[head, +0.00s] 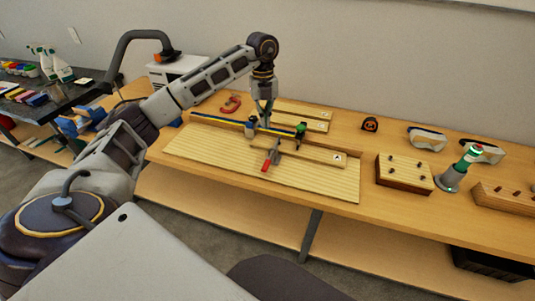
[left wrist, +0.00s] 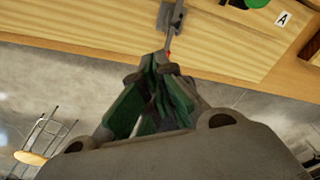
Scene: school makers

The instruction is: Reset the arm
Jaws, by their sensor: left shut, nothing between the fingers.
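My left arm comes in from the left and bends down over the workbench. Its left gripper (head: 265,120) hangs above the wooden jig board (head: 200,150), near a blue bar with dark and green clamp parts. In the left wrist view the green-padded fingers (left wrist: 160,62) are shut with nothing between them. Beyond the fingertips is a grey metal toggle clamp (left wrist: 172,16); in the head view this clamp shows a red handle (head: 266,166). Whether the fingers touch anything is hard to tell. My right gripper is in neither view.
A red C-shaped clamp (head: 231,104) lies left of the arm. Spray bottles (head: 60,66) stand on the dark left bench.

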